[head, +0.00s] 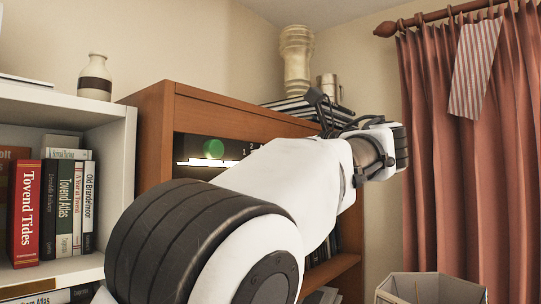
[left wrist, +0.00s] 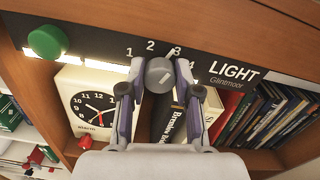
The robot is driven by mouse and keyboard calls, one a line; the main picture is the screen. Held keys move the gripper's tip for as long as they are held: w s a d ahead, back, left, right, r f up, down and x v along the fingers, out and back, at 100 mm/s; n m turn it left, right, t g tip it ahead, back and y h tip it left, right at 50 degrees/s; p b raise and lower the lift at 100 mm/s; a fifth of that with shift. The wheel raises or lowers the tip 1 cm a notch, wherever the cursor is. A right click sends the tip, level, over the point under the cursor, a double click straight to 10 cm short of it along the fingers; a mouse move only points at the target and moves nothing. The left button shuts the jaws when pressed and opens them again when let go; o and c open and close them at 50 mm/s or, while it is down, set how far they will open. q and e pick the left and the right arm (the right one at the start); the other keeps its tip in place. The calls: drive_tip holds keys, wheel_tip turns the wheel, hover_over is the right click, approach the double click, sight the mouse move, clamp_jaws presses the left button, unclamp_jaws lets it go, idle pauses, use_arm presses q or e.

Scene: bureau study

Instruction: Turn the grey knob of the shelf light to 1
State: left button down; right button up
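The shelf light's dark front panel runs under the shelf top. In the left wrist view the grey knob (left wrist: 159,75) sits below the printed numbers 1, 2 and 3, beside the word LIGHT (left wrist: 233,72). A white mark shows at its upper right, toward the 3. My left gripper (left wrist: 160,68) has one finger on each side of the grey knob, close against it. In the head view my left arm hides the grey knob; part of the panel (head: 185,148) shows. My right gripper is in neither view.
A green knob (left wrist: 47,41) is left of the grey one, also in the head view (head: 213,148). Under the panel stand an alarm clock (left wrist: 95,105) and several books (left wrist: 262,115). A white bookshelf (head: 125,160) is at left, an open box (head: 430,289) at lower right.

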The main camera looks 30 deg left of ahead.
use_arm(q)
drive_tip(key=shift+n, duration=0.4)
drive_tip(key=shift+s+n+b, duration=0.1)
drive_tip(key=shift+n+b, duration=1.25)
drive_tip(key=shift+n, duration=7.15)
drive_tip(key=c, duration=0.8)
unclamp_jaws()
drive_tip(key=shift+a, duration=0.1)
drive_tip(key=shift+a+f, duration=0.1)
drive_tip(key=shift+a, duration=0.1)
